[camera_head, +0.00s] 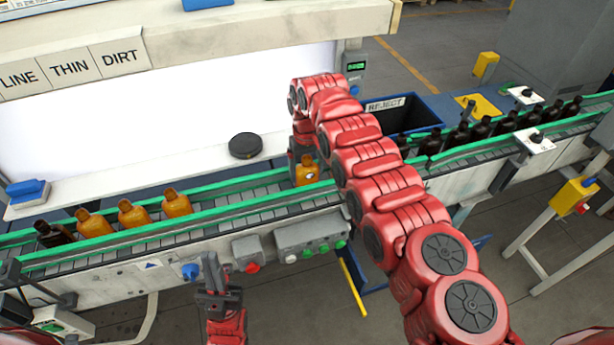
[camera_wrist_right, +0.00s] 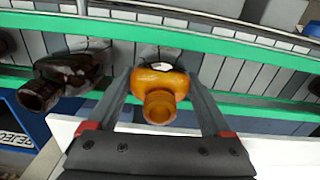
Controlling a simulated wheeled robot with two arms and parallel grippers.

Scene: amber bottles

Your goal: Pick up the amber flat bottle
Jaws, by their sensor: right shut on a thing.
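The amber flat bottle (camera_head: 307,175) is upright at the conveyor, below my right gripper (camera_head: 308,160). In the right wrist view, the amber bottle (camera_wrist_right: 160,92) is between the two fingers of my right gripper (camera_wrist_right: 163,100), its neck toward the camera. The right gripper is shut on it. I cannot tell whether its base touches the belt. My left gripper (camera_head: 218,290) is in front of the conveyor, away from any bottle; its finger gap is too small to judge.
Several amber bottles (camera_head: 132,213) and a dark one (camera_head: 53,234) stand on the belt at left. Dark bottles (camera_head: 480,130) line the belt at right, one close beside my right gripper (camera_wrist_right: 68,78). Green rails (camera_head: 110,238) edge the belt. A blue reject bin (camera_head: 415,110) stands behind. A black disc (camera_head: 245,146) lies on the ledge.

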